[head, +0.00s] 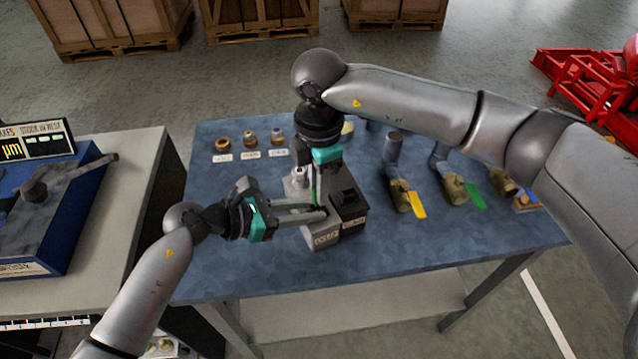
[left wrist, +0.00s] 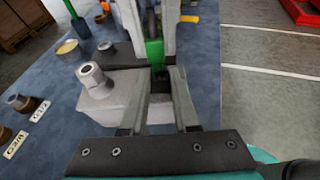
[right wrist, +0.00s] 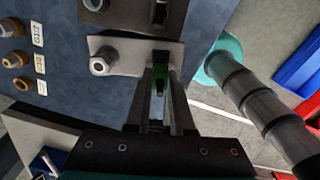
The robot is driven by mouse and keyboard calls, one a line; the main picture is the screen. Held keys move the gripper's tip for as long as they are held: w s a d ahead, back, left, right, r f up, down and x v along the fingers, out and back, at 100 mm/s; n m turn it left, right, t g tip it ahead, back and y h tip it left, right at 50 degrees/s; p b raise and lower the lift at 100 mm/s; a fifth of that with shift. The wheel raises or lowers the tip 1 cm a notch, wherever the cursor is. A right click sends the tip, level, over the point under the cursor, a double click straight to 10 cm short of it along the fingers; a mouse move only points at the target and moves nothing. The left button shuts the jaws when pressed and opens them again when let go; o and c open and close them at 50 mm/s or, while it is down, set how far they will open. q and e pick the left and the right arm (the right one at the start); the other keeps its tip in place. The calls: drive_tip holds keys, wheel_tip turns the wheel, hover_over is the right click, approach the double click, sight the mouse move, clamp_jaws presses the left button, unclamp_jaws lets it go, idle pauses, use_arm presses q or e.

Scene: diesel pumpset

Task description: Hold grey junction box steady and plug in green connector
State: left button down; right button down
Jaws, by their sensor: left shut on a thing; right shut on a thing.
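The grey junction box (head: 322,239) stands on the blue table, with a metal gland on its top; it also shows in the left wrist view (left wrist: 112,103) and right wrist view (right wrist: 128,57). My left gripper (head: 322,212) reaches in from the left and is shut on the box. My right gripper (head: 318,200) points down from above, shut on the green connector (left wrist: 154,54), which is upright over the box's dark socket area. The connector also shows between the right fingers (right wrist: 160,76). Whether its lower end is in the socket is hidden.
A dark box (head: 349,200) stands right beside the grey one. Labelled glands (head: 250,138) lie at the back left of the table (head: 420,255). Tagged elbow connectors (head: 400,195) lie to the right. The table front is clear.

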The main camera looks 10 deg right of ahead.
drive_tip(key=shift+f, duration=1.2)
drive_tip(key=c, duration=0.7)
unclamp_jaws()
drive_tip(key=shift+s+f, duration=0.1)
wheel_tip(320, 180, up, 12)
drive_tip(key=shift+r, duration=0.25)
